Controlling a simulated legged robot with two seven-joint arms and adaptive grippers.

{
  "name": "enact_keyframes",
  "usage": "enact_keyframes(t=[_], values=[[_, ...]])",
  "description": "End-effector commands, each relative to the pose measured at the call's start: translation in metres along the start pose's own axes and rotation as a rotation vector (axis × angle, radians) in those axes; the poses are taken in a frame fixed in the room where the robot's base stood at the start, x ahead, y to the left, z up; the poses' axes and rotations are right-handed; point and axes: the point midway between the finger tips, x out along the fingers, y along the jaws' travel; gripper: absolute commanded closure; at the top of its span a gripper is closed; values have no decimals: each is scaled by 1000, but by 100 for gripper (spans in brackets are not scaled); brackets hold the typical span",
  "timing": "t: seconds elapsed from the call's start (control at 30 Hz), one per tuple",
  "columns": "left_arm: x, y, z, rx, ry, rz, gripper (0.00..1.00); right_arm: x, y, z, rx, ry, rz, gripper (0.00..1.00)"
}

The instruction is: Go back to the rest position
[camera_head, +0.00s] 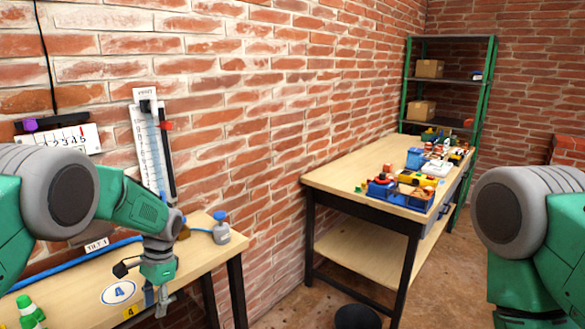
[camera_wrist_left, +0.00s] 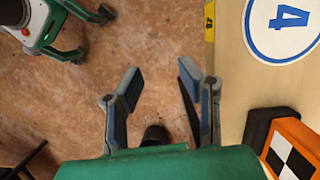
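My left gripper (camera_head: 158,302) is at the right end of the near workbench (camera_head: 85,285), by its edge, pointing down. In the left wrist view the left gripper (camera_wrist_left: 160,85) is open, its two fingers apart with only floor between them. The right arm comes in at the right edge of the head view, its gripper out of that frame. What looks like my right gripper (camera_wrist_left: 88,35) shows at the top left of the left wrist view, its dark fingers spread and nothing between them.
An orange block with a checkered marker (camera_wrist_left: 290,145) lies beside the gripper. A second table (camera_head: 345,175) with toys and a green shelf (camera_head: 447,78) stand farther back.

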Motion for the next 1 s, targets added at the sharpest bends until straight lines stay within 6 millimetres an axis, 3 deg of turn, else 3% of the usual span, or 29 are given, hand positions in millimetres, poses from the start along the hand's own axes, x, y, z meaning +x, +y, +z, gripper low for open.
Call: enact_keyframes(t=[0.03,0.2,0.3,0.43,0.53,0.7,0.83,1.0], values=[[29,12,4,-13,5,11,67,5,0,0,0,0,0,60],[126,65,28,-106,75,34,67,17,0,1,0,0,0,60],[175,105,55,-180,124,49,67,24,0,1,0,0,0,60],[221,159,102,-284,180,68,67,33,0,2,0,0,0,60],[240,197,144,-368,220,77,67,40,0,2,0,0,0,60],[244,244,205,-485,272,85,67,48,0,3,0,0,0,60],[237,261,232,-536,298,84,67,51,0,3,0,0,0,60],[233,267,242,-557,311,83,67,51,0,3,0,0,0,60]])
